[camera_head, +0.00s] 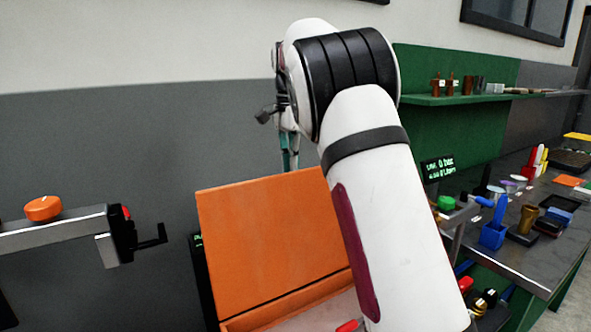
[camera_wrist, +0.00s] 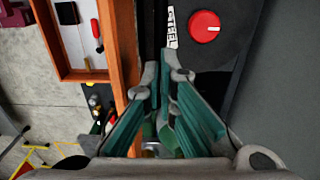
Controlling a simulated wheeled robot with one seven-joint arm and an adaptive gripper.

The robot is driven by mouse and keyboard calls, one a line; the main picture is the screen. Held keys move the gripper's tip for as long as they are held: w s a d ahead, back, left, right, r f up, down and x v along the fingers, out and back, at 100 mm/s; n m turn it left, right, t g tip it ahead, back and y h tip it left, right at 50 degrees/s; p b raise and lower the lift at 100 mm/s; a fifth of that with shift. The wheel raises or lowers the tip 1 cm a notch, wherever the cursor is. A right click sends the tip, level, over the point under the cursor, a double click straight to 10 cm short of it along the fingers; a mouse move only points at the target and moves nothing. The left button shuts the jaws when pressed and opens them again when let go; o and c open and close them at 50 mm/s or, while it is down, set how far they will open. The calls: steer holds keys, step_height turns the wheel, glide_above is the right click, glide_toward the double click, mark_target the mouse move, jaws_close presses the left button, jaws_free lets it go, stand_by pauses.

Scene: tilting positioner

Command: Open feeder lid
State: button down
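The feeder is an orange box (camera_head: 262,318) at the bottom middle of the head view. Its orange lid (camera_head: 270,235) stands raised and tilted back, with its broad face towards me. In the wrist view the lid shows as a narrow orange strip (camera_wrist: 124,45) beside the box's open inside. My gripper (camera_wrist: 171,72) has teal finger pads, drawn close together with nothing seen between them. Its fingertips are just right of the orange strip; I cannot tell whether they touch it. In the head view my gripper (camera_head: 288,150) is partly hidden behind my arm, above the lid's top edge.
A bench (camera_head: 520,250) with several small tools and blocks is on the right, below a green shelf (camera_head: 470,99). A grey beam (camera_head: 55,233) with an orange knob (camera_head: 43,208) is on the left. A red button (camera_wrist: 204,26) lies right of my fingers. The grey wall is close behind.

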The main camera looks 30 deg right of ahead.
steer(key=shift+w+a+f, duration=0.1)
steer(key=shift+w+f, duration=0.05)
steer(key=shift+f, duration=0.55)
steer(key=shift+w+a+f, duration=0.1)
steer(key=shift+w+f, duration=0.05)
steer(key=shift+f, duration=0.55)
steer(key=c, duration=1.8)
jaws_free()
steer(key=shift+o, duration=0.8)
steer(key=shift+w+f, duration=0.2)
steer(key=shift+w, duration=0.15)
steer(key=shift+r, duration=0.1)
steer(key=shift+c, duration=0.2)
steer(key=shift+s+d+r, duration=0.1)
steer(key=shift+d+r, duration=0.05)
steer(key=shift+r, duration=0.05)
step_height(320, 180, up, 7)
steer(key=shift+w+r, duration=0.15)
steer(key=shift+w, duration=0.15)
